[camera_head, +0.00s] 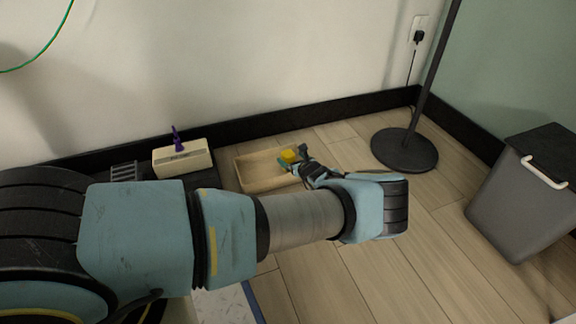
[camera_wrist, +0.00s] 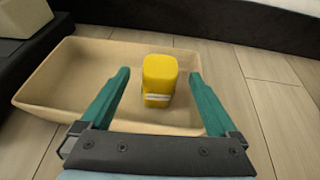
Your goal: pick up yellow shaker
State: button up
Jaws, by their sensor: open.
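The yellow shaker (camera_wrist: 159,78) stands in a shallow tan tray (camera_wrist: 60,92) in the wrist view. It has a rounded top and a pale label band low on its front. In the wrist view my gripper (camera_wrist: 158,85) is open, with one teal finger on each side of the shaker. Gaps show between both fingers and the shaker. The shaker's base is partly hidden.
A cream box (camera_head: 183,160) with a purple item (camera_head: 176,139) on it stands left of the tray. A black lamp base (camera_head: 404,150) and a grey bin (camera_head: 525,200) stand to the right. A dark baseboard (camera_head: 270,124) runs behind. Wooden floor (camera_head: 440,255) is clear at front right.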

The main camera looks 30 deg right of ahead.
jog(key=shift+b+x, duration=0.3)
jog(key=shift+x, duration=0.85)
grip_shut()
jog(key=shift+r, duration=0.1)
